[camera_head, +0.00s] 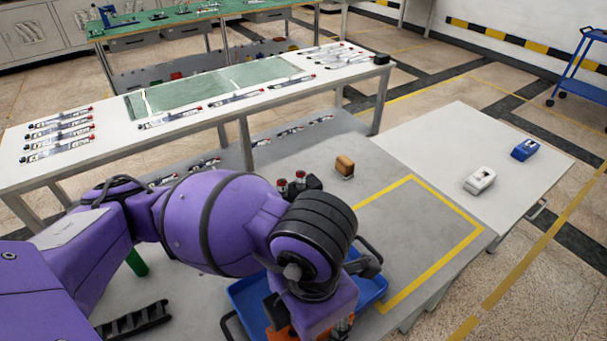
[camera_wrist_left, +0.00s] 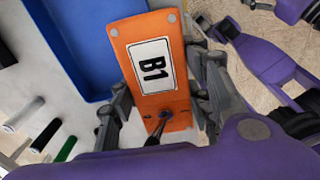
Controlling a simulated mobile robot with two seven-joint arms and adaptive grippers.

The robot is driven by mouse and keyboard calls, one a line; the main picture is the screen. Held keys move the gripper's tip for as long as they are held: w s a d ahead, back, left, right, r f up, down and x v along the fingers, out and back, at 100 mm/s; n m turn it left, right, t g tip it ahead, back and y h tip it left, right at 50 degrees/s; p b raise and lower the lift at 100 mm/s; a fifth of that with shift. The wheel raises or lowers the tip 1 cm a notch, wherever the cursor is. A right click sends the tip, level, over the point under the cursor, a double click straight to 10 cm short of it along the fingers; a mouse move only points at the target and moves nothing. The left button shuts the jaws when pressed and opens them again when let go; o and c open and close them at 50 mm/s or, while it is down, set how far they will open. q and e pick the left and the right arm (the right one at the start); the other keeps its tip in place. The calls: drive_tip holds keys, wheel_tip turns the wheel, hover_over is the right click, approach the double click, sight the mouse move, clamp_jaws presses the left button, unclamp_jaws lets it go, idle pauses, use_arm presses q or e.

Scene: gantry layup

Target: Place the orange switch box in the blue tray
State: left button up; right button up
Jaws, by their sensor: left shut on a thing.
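The orange switch box (camera_wrist_left: 161,92), with a white "B1" label, is between the two fingers of my left gripper (camera_wrist_left: 160,105), which is shut on it. In the head view only a bit of its orange shows below my left gripper (camera_head: 312,325). The blue tray (camera_wrist_left: 78,45) lies beside and beyond the box in the left wrist view. In the head view the tray (camera_head: 375,290) is mostly covered by my left arm. I cannot tell whether the box touches the tray. A purple arm with dark end parts (camera_wrist_left: 225,32), possibly my right gripper, shows at the right.
A yellow-outlined area (camera_head: 420,235) is clear on the grey table. A tan block (camera_head: 345,166) and red-topped parts (camera_head: 290,187) stand behind my arm. A black rack (camera_head: 132,322) and green cylinder (camera_head: 137,262) are at left. White and blue devices (camera_head: 480,180) rest on the right-hand table.

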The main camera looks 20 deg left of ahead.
use_arm(q)
drive_tip(key=shift+n, duration=0.3)
drive_tip(key=w+a+f+b, duration=0.1)
drive_tip(key=w+f+b, duration=0.1)
drive_tip(key=w+f, duration=0.1)
drive_tip(key=w+a+f+b, duration=0.2)
drive_tip(key=w+b, duration=0.1)
drive_tip(key=w, duration=0.1)
drive_tip(key=w+a+f+b, duration=0.2)
drive_tip(key=w+f, duration=0.1)
drive_tip(key=w, duration=0.1)
drive_tip(key=shift+w+a+f+b, duration=0.1)
drive_tip(key=shift+w+f+b, duration=0.2)
drive_tip(key=shift+w, duration=0.05)
drive_tip(key=shift+w+a+f, duration=0.1)
drive_tip(key=shift+w+f, duration=0.15)
drive_tip(key=shift+f, duration=0.15)
drive_tip(key=f, duration=0.3)
drive_tip(key=shift+w+a+f, duration=0.15)
drive_tip(key=shift+w+f, duration=0.1)
drive_tip(key=shift+f, duration=0.1)
use_arm(e)
wheel_tip(320, 180, down, 8)
drive_tip(key=s+g, duration=0.1)
drive_tip(key=s, duration=0.2)
drive_tip(key=shift+f, duration=0.15)
